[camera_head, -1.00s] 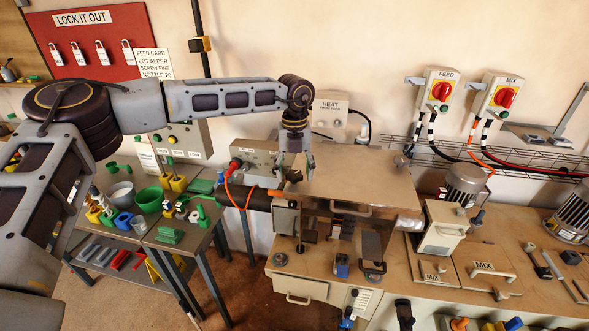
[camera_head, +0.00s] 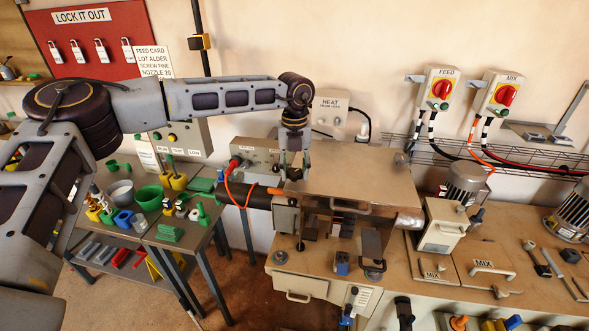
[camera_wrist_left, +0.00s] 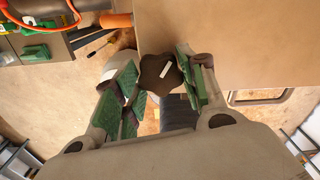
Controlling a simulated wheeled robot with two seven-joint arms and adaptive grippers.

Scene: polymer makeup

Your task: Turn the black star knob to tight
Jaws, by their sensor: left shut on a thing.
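The black star knob (camera_wrist_left: 150,76) shows in the left wrist view as a dark lobed disc with a short white mark, at the edge of a tan metal cover. My left gripper (camera_wrist_left: 158,84) has its green-padded fingers on either side of the knob and is shut on it. My right gripper is not in view.
A black barrel (camera_head: 232,194) with an orange cable juts left from the machine. A side table (camera_head: 150,225) with bowls and green and yellow parts stands left. FEED (camera_head: 439,89) and MIX (camera_head: 499,95) switches hang on the back wall. A grey control box (camera_head: 256,155) stands behind.

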